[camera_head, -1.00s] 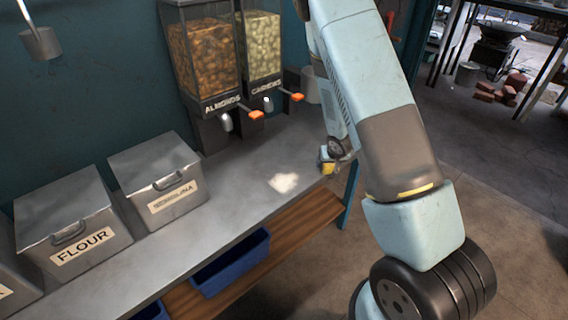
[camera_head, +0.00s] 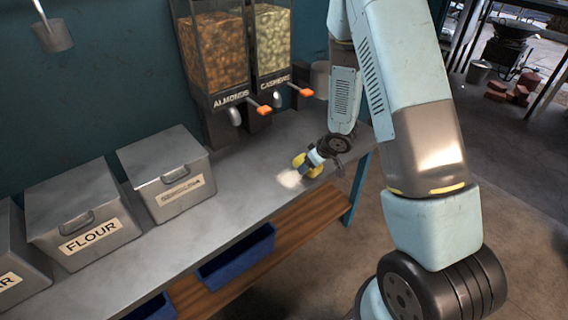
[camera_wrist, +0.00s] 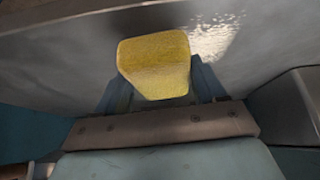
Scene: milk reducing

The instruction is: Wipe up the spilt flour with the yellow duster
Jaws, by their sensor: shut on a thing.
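The spilt flour (camera_head: 290,178) is a small pale patch on the grey counter, right of the lidded tins, in the head view. In the wrist view the flour (camera_wrist: 212,38) is a white speckled patch just right of and beyond the duster. The yellow duster (camera_wrist: 155,62) is a block held between my gripper's fingers. In the head view the duster (camera_head: 301,161) shows at the right edge of the flour. My gripper (camera_head: 309,160) is shut on it, low over the counter. I cannot tell whether the duster touches the counter.
The metal counter (camera_head: 235,195) has a tin marked FLOUR (camera_head: 85,215) and another labelled tin (camera_head: 165,172) at left. Almond (camera_head: 212,50) and cashew dispensers (camera_head: 271,45) with orange-tipped levers stand behind. Blue bins (camera_head: 236,255) sit on the wooden shelf below. The counter's front edge is near the flour.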

